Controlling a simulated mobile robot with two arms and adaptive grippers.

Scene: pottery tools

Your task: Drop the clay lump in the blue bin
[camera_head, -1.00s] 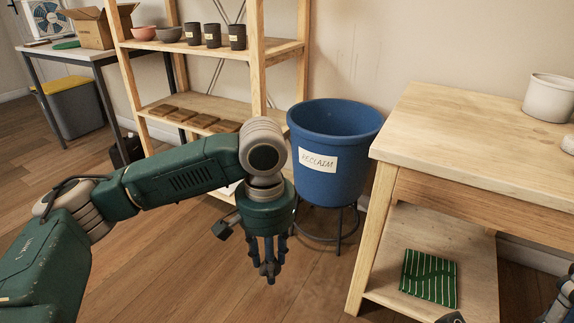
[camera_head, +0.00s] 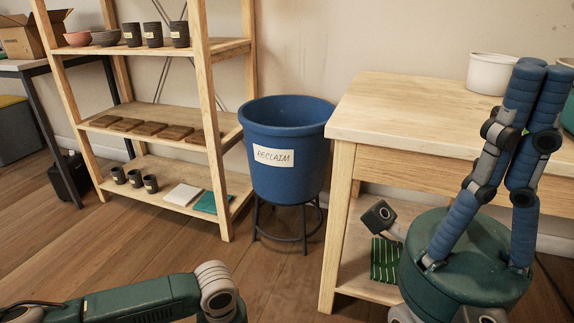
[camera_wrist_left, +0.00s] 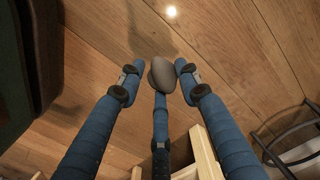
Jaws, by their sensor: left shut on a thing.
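The clay lump (camera_wrist_left: 163,76) is a smooth grey, egg-shaped piece in the left wrist view. My left gripper (camera_wrist_left: 160,70) is shut on it, with blue fingers around it, above the wooden floor. In the head view only my left arm shows at the bottom left; its gripper and the lump are out of frame. The blue bin (camera_head: 278,185), labelled RECLAIM, stands upright on a dark metal stand in the middle of the head view. Its mouth is open; its bottom is hidden. My right gripper (camera_head: 543,72) points up at the right, fingertips together, with nothing visible in it.
A wooden shelf (camera_head: 222,150) with cups, bowls and tiles stands left of the bin. A wooden workbench (camera_head: 400,112) stands close on the bin's right, with a white pot (camera_head: 490,75) on top and a green striped cloth (camera_head: 385,262) on its lower shelf. Floor before the bin is open.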

